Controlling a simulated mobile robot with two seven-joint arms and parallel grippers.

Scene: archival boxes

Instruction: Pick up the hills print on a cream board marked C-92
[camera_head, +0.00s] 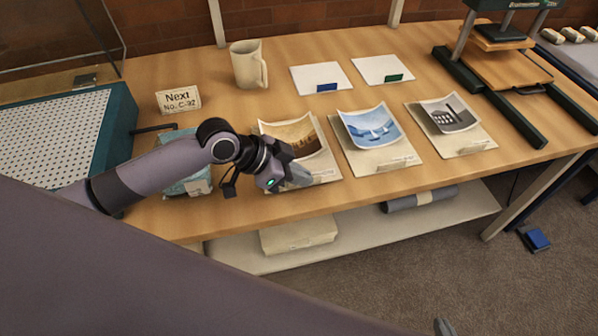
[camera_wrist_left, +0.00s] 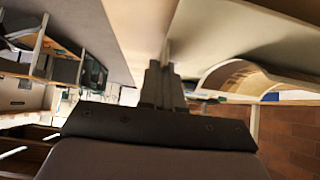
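A brown-toned curled print (camera_head: 299,138) on a cream board (camera_head: 326,172) lies leftmost of three prints on the table; it looks like hills, but its label is too small to read. My left gripper (camera_head: 297,181) is at the front left part of this board and hides that corner. In the left wrist view the fingers (camera_wrist_left: 167,84) are close together, beside the pale board (camera_wrist_left: 245,35) and curled print (camera_wrist_left: 238,76). Whether the board is between them cannot be told. A sign (camera_head: 178,99) reads "Next No. C-92".
A blue sailing print (camera_head: 371,127) and a grey factory print (camera_head: 449,113) lie to the right on their boards. A mug (camera_head: 247,66), two cards, a perforated panel (camera_head: 60,137) and a press (camera_head: 503,68) stand around. A blue package (camera_head: 182,180) sits behind my left arm.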

